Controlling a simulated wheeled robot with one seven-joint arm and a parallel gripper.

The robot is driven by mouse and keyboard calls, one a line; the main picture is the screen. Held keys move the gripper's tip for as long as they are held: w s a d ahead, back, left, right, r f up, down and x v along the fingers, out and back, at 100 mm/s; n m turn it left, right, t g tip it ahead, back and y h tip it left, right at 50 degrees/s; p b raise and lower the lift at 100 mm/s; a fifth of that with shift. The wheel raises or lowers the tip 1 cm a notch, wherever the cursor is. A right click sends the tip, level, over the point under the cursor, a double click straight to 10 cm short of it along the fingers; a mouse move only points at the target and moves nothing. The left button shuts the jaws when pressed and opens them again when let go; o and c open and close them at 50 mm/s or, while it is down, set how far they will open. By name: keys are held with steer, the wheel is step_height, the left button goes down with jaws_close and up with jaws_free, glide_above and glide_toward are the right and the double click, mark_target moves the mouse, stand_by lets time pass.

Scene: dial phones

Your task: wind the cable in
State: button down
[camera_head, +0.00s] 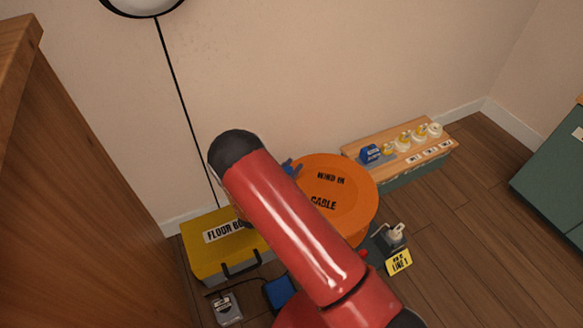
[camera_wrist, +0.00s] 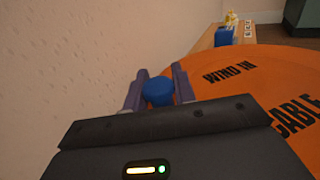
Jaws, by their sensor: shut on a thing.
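The orange cable reel (camera_head: 345,195) stands on the floor by the wall, its round top marked "WIND IN" and "CABLE". In the wrist view the orange disc (camera_wrist: 250,105) fills the right side. A blue knob (camera_wrist: 158,91) shows at the disc's left edge. My gripper (camera_wrist: 158,88) is shut on the blue knob, with a finger on either side of it. In the head view my red arm covers the reel's left part and most of my gripper; a bit of blue (camera_head: 291,167) shows beside the arm. I cannot make out the cable's run at the reel.
A yellow floor box (camera_head: 205,262) stands left of my arm. A device with a yellow "LINE 1" tag (camera_head: 398,263) stands at front right. A wooden cabinet (camera_head: 80,200) is left. Floor is clear at right.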

steer(key=shift+s+a, duration=0.1)
steer(key=shift+s, duration=0.05)
steer(key=shift+s+a+n+t+y+p, duration=0.3)
steer(key=shift+s+n+t+y+p, duration=0.15)
steer(key=shift+s+n+t+y, duration=0.4)
steer(key=s+n+y, duration=0.1)
steer(key=s+y, duration=0.1)
steer(key=s+a+n+t+y+p, duration=0.1)
steer(key=s+n+y, duration=0.1)
steer(key=shift+y+p, duration=0.3)
steer(key=shift+y, duration=0.05)
steer(key=shift+s+d+p, duration=0.2)
steer(key=shift+s+p, duration=0.2)
steer(key=shift+s, duration=1.4)
steer(key=shift+a, duration=0.1)
steer(key=c, duration=1.3)
jaws_free()
steer(key=shift+a+t, duration=0.1)
steer(key=shift+t, duration=0.15)
